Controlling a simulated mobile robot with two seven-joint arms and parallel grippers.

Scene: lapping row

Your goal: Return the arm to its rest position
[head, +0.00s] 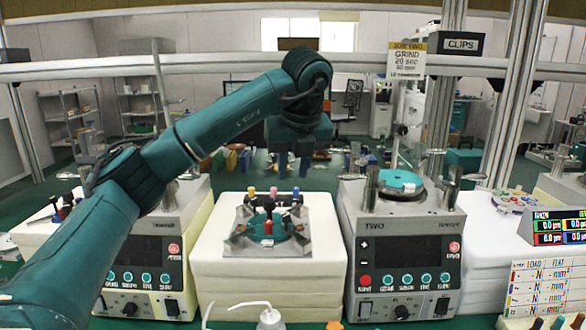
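My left arm comes in from the lower left and bends at a raised joint. Its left gripper (294,172) hangs pointing down over the middle of the row, above and behind the fixture (268,232) on the cream block. Its two dark fingers look apart, with nothing seen between them. My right gripper and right arm are not in view.
Machines with dials stand left (140,270) and right (405,255) of the cream block (270,275). The right one carries a teal disc (400,180). A clear bottle (270,318) stands in front. A rail (200,65) crosses behind, with a CLIPS box (460,44).

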